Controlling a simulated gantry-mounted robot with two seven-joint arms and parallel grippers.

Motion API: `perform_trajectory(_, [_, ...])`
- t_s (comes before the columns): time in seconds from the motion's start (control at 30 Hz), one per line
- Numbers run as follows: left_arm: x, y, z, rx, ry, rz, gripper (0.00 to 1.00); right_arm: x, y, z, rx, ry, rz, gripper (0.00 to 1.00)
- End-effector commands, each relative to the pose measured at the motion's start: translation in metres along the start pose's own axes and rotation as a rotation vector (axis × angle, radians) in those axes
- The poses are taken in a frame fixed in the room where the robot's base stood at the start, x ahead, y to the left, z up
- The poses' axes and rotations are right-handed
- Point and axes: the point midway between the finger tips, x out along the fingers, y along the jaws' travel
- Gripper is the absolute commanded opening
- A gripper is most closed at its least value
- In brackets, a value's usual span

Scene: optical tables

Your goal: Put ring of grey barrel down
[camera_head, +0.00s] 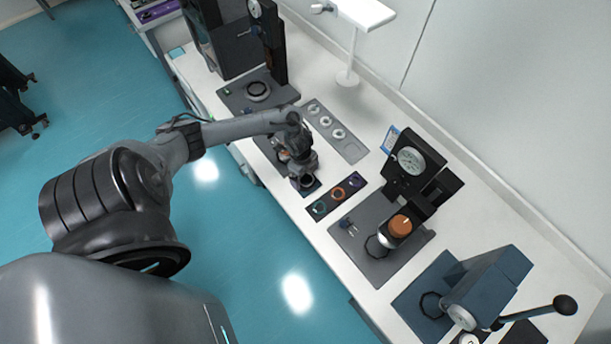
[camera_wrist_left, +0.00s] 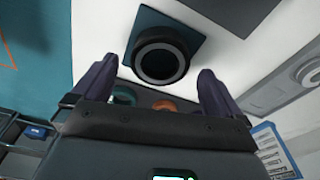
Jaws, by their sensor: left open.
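A dark ring-shaped piece with a grey round face (camera_wrist_left: 161,63) sits on a small dark teal square pad (camera_wrist_left: 195,24) in the left wrist view. The head view also shows this dark ring (camera_head: 307,181), just below my left gripper (camera_head: 301,168), near the table's front edge. My left gripper (camera_wrist_left: 157,70) is open, with one finger on either side of the ring in the picture. The ring looks just beyond the fingertips, and I see no contact. Whether it is the grey barrel's ring I cannot tell. My right gripper is not in view.
A dark tray (camera_head: 326,202) with teal, orange and purple rings lies close to the right. A grey plate with several light discs (camera_head: 349,150) lies behind. A dial instrument with an orange knob (camera_head: 400,225) and a blue lever press (camera_head: 480,285) stand further right.

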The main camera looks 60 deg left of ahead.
Motion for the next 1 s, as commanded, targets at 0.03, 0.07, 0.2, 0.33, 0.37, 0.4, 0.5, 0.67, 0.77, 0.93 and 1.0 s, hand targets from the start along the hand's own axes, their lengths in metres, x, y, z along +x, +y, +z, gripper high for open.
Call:
perform_trajectory(0.03, [-0.01,-0.001,0.0,0.001,-0.001,-0.003,1.0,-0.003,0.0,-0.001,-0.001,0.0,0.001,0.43])
perform_trajectory(0.07, [-0.016,-0.001,0.0,0.003,-0.001,-0.003,1.0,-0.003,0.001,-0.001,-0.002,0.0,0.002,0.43])
perform_trajectory(0.2, [-0.042,-0.001,0.0,0.003,0.0,-0.004,1.0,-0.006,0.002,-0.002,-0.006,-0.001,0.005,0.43])
perform_trajectory(0.33, [-0.065,-0.001,0.0,0.002,0.0,-0.004,1.0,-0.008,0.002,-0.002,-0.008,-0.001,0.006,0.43])
perform_trajectory(0.37, [-0.07,-0.001,0.0,0.001,0.0,-0.003,1.0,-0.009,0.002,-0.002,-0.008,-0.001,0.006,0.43])
perform_trajectory(0.4, [-0.076,-0.001,0.0,0.003,0.0,-0.002,1.0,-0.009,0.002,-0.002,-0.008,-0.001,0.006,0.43])
perform_trajectory(0.5, [-0.088,-0.001,0.0,0.001,0.0,-0.002,1.0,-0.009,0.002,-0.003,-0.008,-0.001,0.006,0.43])
perform_trajectory(0.67, [-0.094,0.002,-0.008,0.008,0.01,-0.014,1.0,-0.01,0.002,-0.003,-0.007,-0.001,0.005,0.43])
perform_trajectory(0.77, [-0.082,0.009,-0.037,0.028,0.04,-0.063,1.0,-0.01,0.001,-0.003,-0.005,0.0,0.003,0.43])
perform_trajectory(0.93, [-0.062,0.038,-0.127,0.005,0.143,-0.24,1.0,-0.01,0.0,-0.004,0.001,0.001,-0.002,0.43])
perform_trajectory(1.0, [-0.067,0.055,-0.164,-0.068,0.184,-0.316,1.0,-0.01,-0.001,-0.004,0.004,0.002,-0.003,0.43])
